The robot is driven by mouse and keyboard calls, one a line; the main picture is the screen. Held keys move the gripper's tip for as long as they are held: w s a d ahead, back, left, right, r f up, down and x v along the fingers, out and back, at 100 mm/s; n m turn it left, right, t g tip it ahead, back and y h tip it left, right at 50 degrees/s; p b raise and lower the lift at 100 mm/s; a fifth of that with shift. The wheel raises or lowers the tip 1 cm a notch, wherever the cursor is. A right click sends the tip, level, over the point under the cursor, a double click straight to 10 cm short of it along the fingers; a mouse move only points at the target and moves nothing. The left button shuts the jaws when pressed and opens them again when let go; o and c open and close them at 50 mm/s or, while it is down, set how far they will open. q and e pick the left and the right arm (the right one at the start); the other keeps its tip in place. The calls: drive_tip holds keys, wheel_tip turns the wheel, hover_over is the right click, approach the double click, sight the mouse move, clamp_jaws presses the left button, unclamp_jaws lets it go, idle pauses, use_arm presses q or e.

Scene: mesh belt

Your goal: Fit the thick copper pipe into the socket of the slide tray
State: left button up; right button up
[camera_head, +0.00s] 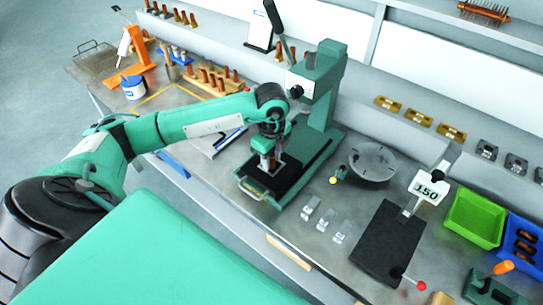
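The slide tray (289,181) is a dark plate on the green press base, with a pale handle at its front end. My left gripper (268,163) points down just over the tray, near its front half. Copper-coloured metal shows at its fingertips, which looks like the thick copper pipe (264,163). The fingers hide most of it, and I cannot tell whether they grip it or whether it sits in the socket. The socket is hidden under the gripper. My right gripper is out of view.
The green press (322,85) rises right behind my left gripper. A wooden rack (219,84) with several copper pieces stands at the back left. A round grey plate (372,162), small metal blocks (325,219), a black mat (389,243) and a green bin (474,219) lie to the right.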

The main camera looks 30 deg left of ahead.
use_arm(q)
drive_tip(key=shift+o, duration=0.2)
drive_tip(key=shift+r, duration=0.1)
drive_tip(key=shift+r, duration=0.2)
wheel_tip(320, 180, up, 10)
drive_tip(key=b, duration=0.3)
drive_tip(key=shift+w+r, duration=0.1)
drive_tip(key=shift+r, duration=0.8)
drive_tip(key=shift+f, duration=0.1)
